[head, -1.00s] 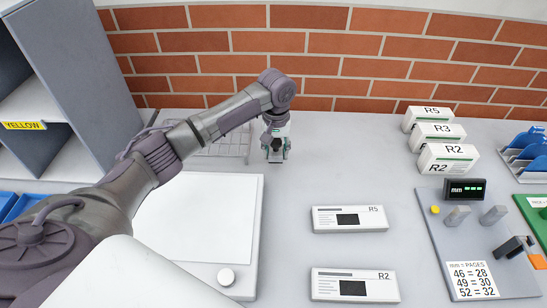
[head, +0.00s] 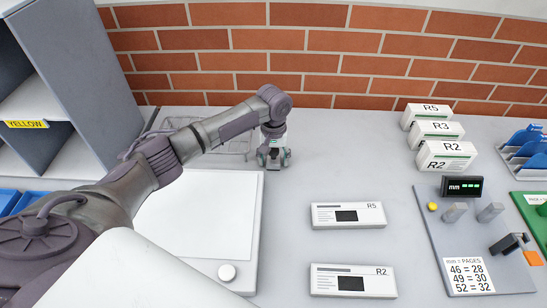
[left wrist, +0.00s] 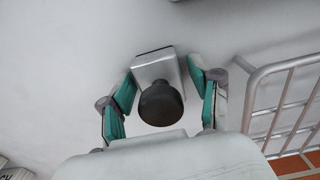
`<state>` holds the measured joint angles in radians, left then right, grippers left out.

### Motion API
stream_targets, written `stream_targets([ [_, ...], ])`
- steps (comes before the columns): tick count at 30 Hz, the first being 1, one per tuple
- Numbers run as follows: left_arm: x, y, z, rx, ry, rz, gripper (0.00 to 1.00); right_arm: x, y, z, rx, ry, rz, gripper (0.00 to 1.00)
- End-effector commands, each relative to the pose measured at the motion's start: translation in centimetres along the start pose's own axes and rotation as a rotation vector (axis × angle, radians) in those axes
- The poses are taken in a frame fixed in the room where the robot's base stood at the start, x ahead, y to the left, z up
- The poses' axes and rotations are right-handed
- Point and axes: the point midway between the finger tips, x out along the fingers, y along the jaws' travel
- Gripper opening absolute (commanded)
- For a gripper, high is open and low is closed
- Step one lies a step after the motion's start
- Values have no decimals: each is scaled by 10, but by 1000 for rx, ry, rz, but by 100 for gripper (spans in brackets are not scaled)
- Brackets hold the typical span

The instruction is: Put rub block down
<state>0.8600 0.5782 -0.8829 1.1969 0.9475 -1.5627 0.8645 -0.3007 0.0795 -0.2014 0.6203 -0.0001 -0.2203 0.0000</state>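The rub block, a small grey block with a dark round knob (left wrist: 160,104), stands on the grey table near the back wall. My left gripper (head: 273,156) is around it, pointing down, with its green-padded fingers (left wrist: 165,90) spread on both sides. In the left wrist view there are gaps between the pads and the knob, so the gripper is open. In the head view the block is small and partly hidden by the fingers. My right gripper is not in view.
A wire rack (left wrist: 285,95) stands close beside the gripper. A white board (head: 195,222) with a round knob lies in front. Two labelled boxes, R5 (head: 347,215) and R2 (head: 352,281), lie to the right. The table between gripper and far-right boxes is clear.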

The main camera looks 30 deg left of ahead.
Motion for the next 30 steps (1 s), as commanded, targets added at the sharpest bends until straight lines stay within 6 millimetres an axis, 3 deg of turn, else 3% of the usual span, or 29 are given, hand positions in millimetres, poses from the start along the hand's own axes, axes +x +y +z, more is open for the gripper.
stream_targets([
  [9,-1,0,0,0,0,0,68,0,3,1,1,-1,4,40],
  [13,-12,1,0,1,1,2,68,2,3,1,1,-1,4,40],
  [24,-87,1,-1,1,3,3,68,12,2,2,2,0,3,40],
  [30,-115,1,0,0,0,1,68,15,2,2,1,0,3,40],
])
